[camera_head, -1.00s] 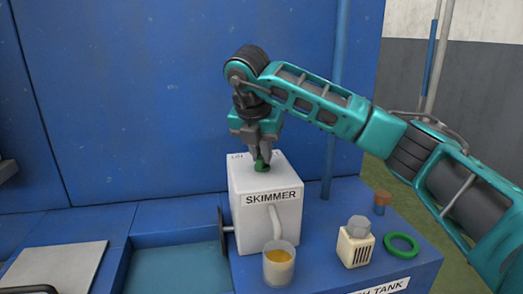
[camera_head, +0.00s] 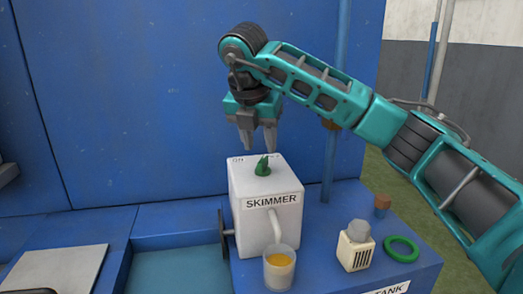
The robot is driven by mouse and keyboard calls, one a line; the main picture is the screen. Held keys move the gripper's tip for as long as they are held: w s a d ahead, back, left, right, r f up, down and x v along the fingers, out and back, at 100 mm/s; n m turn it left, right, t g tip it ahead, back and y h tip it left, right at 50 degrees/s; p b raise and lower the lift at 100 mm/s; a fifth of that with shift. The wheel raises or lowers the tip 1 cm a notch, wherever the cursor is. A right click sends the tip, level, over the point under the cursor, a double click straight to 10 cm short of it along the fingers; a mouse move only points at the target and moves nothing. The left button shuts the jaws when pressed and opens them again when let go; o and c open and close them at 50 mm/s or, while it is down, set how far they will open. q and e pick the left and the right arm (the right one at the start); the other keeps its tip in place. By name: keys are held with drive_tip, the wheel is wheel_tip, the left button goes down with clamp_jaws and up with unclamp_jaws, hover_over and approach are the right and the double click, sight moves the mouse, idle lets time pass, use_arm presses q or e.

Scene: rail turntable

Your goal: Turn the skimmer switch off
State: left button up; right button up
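The skimmer is a white box (camera_head: 256,215) labelled "SKIMMER", on the blue tank top. A green switch knob (camera_head: 262,167) stands on its top face. My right gripper (camera_head: 258,148) points down just above the box, behind and a little left of the knob in the picture. Its two fingers are apart with nothing between them, and the knob is clear of them. My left gripper is not in view.
A glass cup with yellow liquid (camera_head: 279,270) stands under the skimmer's spout. A cream vented block (camera_head: 355,250), a green ring (camera_head: 401,249) and a brown-capped bottle (camera_head: 382,203) are to the right. A blue pipe (camera_head: 333,100) rises behind. A water-filled basin (camera_head: 175,270) is left.

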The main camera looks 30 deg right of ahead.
use_arm(q)
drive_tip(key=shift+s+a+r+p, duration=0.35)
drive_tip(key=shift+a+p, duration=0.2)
drive_tip(key=shift+p, duration=0.6)
use_arm(e)
drive_tip(key=v, duration=0.8)
drive_tip(key=shift+r, duration=0.2)
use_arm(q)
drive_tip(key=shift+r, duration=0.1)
